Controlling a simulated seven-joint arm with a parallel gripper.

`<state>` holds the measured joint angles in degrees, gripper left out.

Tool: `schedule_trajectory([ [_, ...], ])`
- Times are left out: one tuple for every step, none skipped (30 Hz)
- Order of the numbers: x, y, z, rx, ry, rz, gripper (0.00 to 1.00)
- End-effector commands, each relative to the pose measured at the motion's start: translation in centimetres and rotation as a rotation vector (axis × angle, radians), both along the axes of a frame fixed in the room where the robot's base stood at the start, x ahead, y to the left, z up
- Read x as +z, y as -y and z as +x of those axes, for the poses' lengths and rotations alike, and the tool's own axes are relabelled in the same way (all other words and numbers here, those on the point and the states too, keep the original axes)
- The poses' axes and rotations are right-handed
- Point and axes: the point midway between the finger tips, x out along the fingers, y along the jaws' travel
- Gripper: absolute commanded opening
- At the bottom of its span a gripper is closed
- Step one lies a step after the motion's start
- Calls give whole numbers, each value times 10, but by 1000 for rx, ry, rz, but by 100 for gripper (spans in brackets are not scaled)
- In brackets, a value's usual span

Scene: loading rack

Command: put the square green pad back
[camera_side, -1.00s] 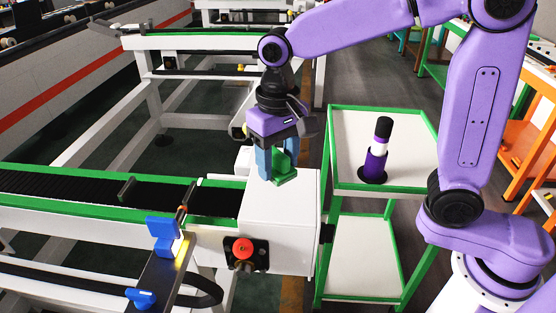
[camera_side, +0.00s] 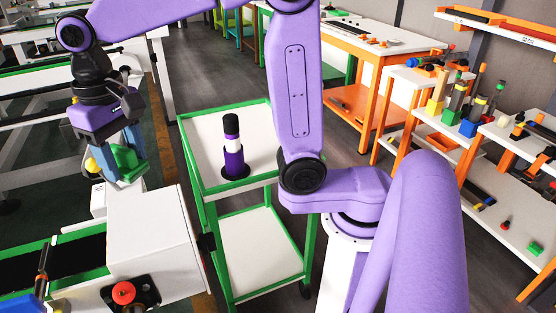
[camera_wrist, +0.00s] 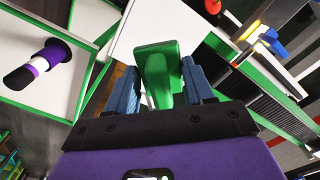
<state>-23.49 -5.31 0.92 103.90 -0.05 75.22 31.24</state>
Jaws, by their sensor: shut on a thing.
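The green pad (camera_side: 127,158) has a squarish block shape with a flat base. My gripper (camera_side: 122,165) is shut on it, with blue fingers on either side. In the side view it hangs over the back edge of the white box (camera_side: 150,225) at the conveyor's end, apparently just clear of the top. In the wrist view the green pad (camera_wrist: 163,70) sits between the two fingers of my gripper (camera_wrist: 162,85), with the white box top beyond it. The fingers hide part of its sides.
A green-edged white cart (camera_side: 205,180) stands right of the box, bearing a purple, white and black bottle-like object (camera_side: 233,150). White shelves with orange frames (camera_side: 425,115) hold several coloured items at the right. A red button (camera_side: 123,292) is on the box's front.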

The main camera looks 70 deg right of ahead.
Motion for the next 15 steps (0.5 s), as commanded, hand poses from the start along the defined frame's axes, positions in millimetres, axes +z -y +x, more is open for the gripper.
schedule_trajectory([
  [0,11,5,-19,1,1,24],
  [0,18,7,-29,1,1,24],
  [0,27,11,-42,1,1,24],
  [0,35,14,-56,1,1,24],
  [0,43,16,-67,1,1,24],
  [0,56,20,-86,1,1,24],
  [0,67,23,-102,1,1,24],
  [0,77,25,-118,1,1,24],
  [0,93,28,-141,1,1,24],
  [0,106,31,-161,0,1,24],
  [0,120,32,-180,0,1,24],
  [0,138,34,-207,1,1,24],
  [0,153,35,-226,1,1,24],
  [1,167,35,-247,1,1,24],
  [1,186,35,-273,1,1,24],
])
